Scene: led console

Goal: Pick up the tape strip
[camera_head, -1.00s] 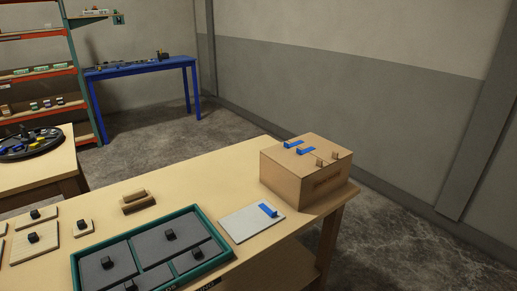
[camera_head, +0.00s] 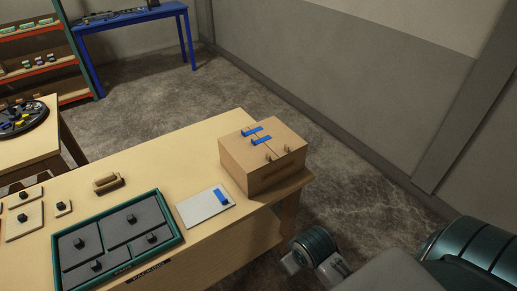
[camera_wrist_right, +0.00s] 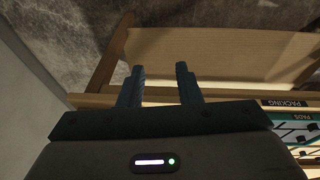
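A blue tape strip (camera_head: 221,197) lies on a pale flat card (camera_head: 197,209) on the wooden table. Two more blue strips, a rear one (camera_head: 252,132) and a nearer one (camera_head: 263,140), lie on top of a brown cardboard box (camera_head: 246,178) at the table's far right corner. My right arm is in the lower right of the head view, beside the table. My right gripper (camera_wrist_right: 160,75) shows in the right wrist view with its two dark fingers apart and nothing between them. My left gripper is not in view.
A green-rimmed tray (camera_head: 118,278) with grey pads and black knobs sits left of the card. A wooden block (camera_head: 107,184) and several small knobbed plates lie farther left. The tabletop behind the card is clear. A wall stands to the right.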

